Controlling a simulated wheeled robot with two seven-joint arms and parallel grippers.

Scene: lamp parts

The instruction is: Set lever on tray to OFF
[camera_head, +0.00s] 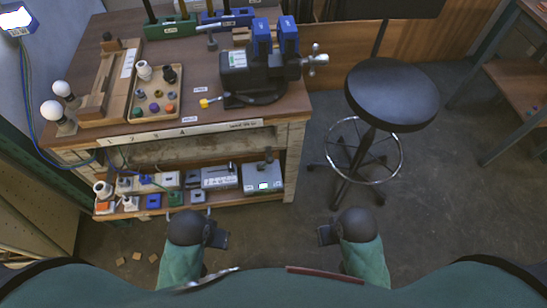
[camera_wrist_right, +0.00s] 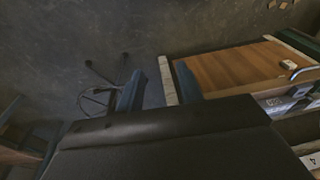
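A wooden tray (camera_head: 139,118) with several coloured knobs and a white socket lies on the workbench top; I cannot make out a lever on it. A small yellow-ended handle (camera_head: 210,102) lies beside the tray, near a black vise.
The black vise (camera_head: 250,82) with blue jaws stands on the workbench (camera_head: 205,130). A round black stool (camera_head: 391,92) stands right of the bench. Several sockets and boxes fill the lower shelf (camera_head: 226,200). Small wooden blocks (camera_head: 137,256) lie on the floor. Floor between my grippers is clear.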

